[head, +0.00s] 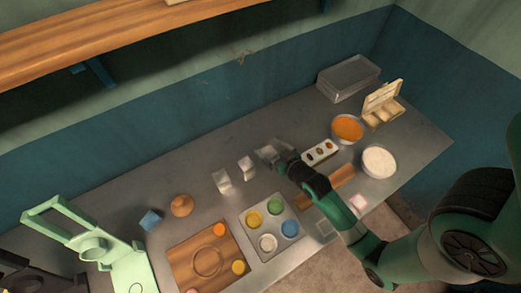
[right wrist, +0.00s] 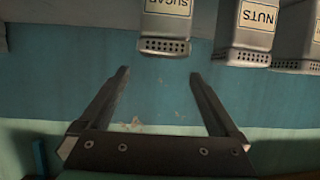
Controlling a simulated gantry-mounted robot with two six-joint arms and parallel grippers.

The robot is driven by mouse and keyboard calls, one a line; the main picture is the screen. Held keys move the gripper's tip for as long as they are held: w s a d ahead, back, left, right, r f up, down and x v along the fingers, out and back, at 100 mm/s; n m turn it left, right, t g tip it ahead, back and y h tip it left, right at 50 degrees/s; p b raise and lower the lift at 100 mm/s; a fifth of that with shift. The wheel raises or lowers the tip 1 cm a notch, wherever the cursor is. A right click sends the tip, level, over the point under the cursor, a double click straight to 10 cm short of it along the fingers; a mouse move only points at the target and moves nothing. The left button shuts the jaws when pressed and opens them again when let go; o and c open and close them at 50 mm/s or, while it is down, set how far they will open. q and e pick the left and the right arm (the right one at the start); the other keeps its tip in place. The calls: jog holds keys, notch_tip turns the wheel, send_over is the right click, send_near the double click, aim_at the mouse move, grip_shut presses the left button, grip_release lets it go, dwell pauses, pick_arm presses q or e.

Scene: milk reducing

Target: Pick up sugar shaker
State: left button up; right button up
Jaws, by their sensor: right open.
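The sugar shaker (right wrist: 166,20) is a grey metal shaker with a perforated lid and a label reading SUGAR. It appears upside down at the top of the right wrist view. My right gripper (right wrist: 159,73) is open and empty, its fingers apart and pointing toward the shaker. The shaker lies in line with the gap and is not between the fingers. In the head view my right gripper (head: 273,151) is at the rightmost shaker of the row and partly covers it. My left gripper is not in view.
The NUTS shaker (right wrist: 250,30) stands beside the sugar, with a third shaker (right wrist: 298,35) beyond. A tray of coloured cups (head: 248,222), a wooden board (head: 185,270) and a small white tray (head: 320,153) are nearby. Bowls (head: 347,129) stand at the right. The wall is behind.

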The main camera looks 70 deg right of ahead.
aim_at(273, 160)
notch_tip(273, 160, down, 6)
jog(key=b, duration=0.5)
jog(key=shift+s+f, duration=0.1)
jog(key=shift+f, duration=0.15)
jog(key=shift+b+x, duration=0.7)
jog(key=shift+x, duration=1.8)
jog(key=shift+r, duration=0.15)
grip_shut()
